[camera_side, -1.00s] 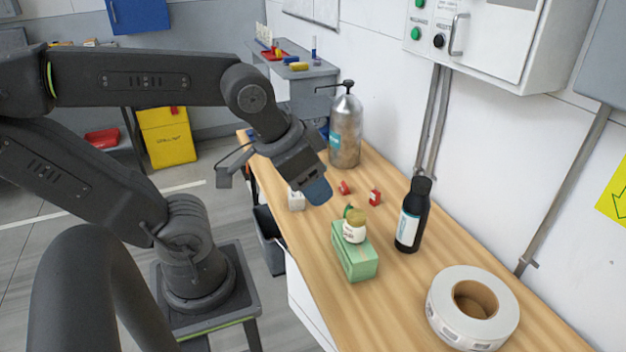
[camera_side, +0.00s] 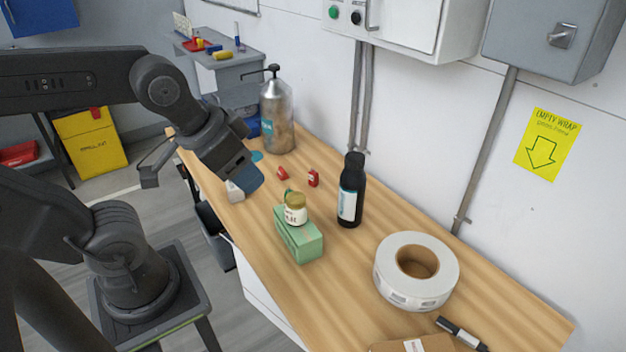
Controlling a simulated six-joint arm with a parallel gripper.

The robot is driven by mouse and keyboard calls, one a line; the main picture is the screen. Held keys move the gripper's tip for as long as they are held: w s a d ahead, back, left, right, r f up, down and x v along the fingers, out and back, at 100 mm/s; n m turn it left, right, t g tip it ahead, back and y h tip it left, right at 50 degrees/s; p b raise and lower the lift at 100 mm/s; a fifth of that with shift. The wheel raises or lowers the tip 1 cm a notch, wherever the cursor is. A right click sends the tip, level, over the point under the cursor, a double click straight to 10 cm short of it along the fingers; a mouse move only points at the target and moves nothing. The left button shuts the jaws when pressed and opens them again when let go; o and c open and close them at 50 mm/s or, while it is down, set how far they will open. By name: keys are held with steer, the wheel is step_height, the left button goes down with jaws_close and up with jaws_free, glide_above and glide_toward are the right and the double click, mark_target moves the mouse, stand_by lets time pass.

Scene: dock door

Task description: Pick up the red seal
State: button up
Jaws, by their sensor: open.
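Two small red pieces lie on the wooden bench behind the jar. One red piece (camera_side: 282,173) is on the left, and a second red piece (camera_side: 313,179) with a pale patch is just to its right. I cannot tell for sure which of them is the red seal. My gripper (camera_side: 250,181) is open, with blue on its fingers, and points down over the bench left of both red pieces. It looks apart from them. I see nothing held in it, though the space between the fingers is mostly hidden.
A white object (camera_side: 235,192) is close beside my gripper. A green box (camera_side: 300,240) with a jar (camera_side: 295,210) on it, a black bottle (camera_side: 351,190), a metal cylinder (camera_side: 277,117) and a tape roll (camera_side: 388,278) stand around. The bench (camera_side: 345,290) has bare wood at front.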

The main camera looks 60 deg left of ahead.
steer(key=shift+o, duration=1.1)
